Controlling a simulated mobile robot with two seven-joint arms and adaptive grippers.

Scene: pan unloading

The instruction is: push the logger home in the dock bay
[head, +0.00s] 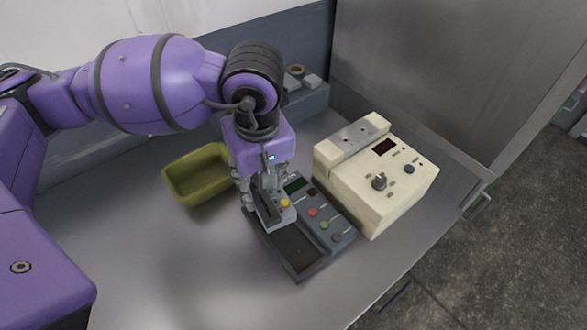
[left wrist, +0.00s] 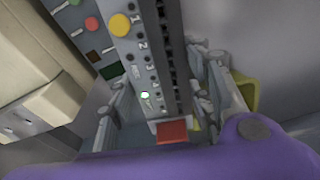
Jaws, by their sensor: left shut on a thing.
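The logger (head: 283,214) is a narrow grey block with a yellow button; in the left wrist view the logger (left wrist: 148,62) shows numbered marks, a lit green lamp and a red patch. My left gripper (head: 262,194) is shut on it, fingers on both sides, pointing down. The dark grey dock (head: 325,222) has a screen and red and green buttons; it shows at the upper left of the left wrist view (left wrist: 103,45). The logger is over the back part of the dock bay (head: 294,251), whose front part is bare. I cannot tell how deep it sits. My right gripper is out of view.
A cream instrument (head: 385,190) with a knob stands close to the right of the dock. An olive bin (head: 190,192) is left of my gripper. A grey block with small items (head: 308,98) stands at the back. The table (head: 190,280) is clear at the front left.

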